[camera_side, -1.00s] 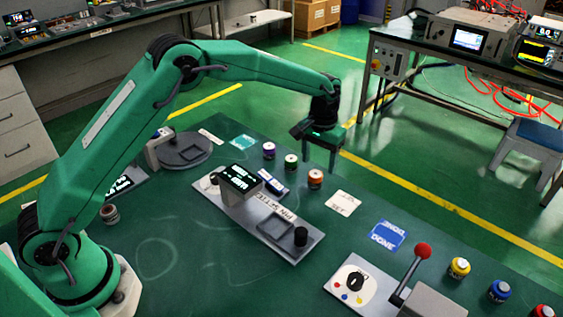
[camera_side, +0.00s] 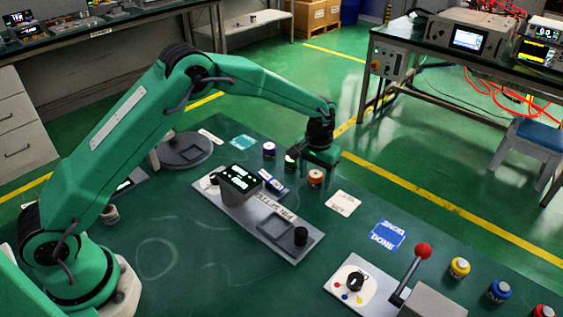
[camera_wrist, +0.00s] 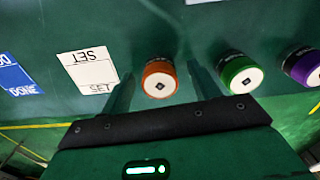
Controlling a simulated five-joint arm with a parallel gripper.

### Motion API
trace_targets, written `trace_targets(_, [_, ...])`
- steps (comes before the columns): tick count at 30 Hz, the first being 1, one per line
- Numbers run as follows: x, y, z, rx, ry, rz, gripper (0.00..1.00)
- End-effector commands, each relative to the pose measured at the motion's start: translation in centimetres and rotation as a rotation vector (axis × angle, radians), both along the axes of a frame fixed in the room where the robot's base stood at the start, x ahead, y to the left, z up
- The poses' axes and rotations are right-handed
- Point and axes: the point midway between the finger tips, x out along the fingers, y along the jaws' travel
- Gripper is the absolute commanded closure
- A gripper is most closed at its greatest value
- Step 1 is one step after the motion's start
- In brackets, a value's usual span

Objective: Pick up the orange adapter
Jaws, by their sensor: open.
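The orange adapter (camera_side: 315,178) stands upright on the green table, a short cylinder with a white top and a dark centre mark. In the wrist view the orange adapter (camera_wrist: 160,80) sits between the two fingers of my gripper (camera_wrist: 160,71), with a gap on each side. My gripper (camera_side: 312,160) is open and empty. In the side view it is just behind the orange adapter, over the row of adapters, and its fingertips are hard to make out.
The green adapter (camera_wrist: 241,76) stands close outside the right finger, with the purple adapter (camera_wrist: 304,66) beyond it. A white SET card (camera_wrist: 88,70) and a blue DONE card (camera_side: 387,236) lie flat nearby. A grey fixture (camera_side: 283,240) stands in front.

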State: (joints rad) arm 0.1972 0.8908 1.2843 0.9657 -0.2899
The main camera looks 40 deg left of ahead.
Motion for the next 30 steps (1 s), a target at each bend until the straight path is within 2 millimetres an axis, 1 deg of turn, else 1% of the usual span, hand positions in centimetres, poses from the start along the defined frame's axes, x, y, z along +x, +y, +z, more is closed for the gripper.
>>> trace_targets(11, [-0.01, 0.00, 0.02, 0.000, 0.000, 0.000, 0.39])
trace_targets(14, [-0.01, 0.00, 0.03, 0.000, 0.000, 0.000, 0.56])
trace_targets(15, [-0.01, 0.00, 0.03, 0.000, 0.001, 0.000, 0.64])
trace_targets(19, [-0.01, 0.00, 0.03, 0.000, 0.000, 0.000, 0.90])
trace_targets(20, [0.02, -0.01, 0.08, 0.000, 0.000, 0.000, 0.91])
trace_targets(30, [0.04, -0.01, 0.36, 0.000, -0.001, 0.000, 0.91])
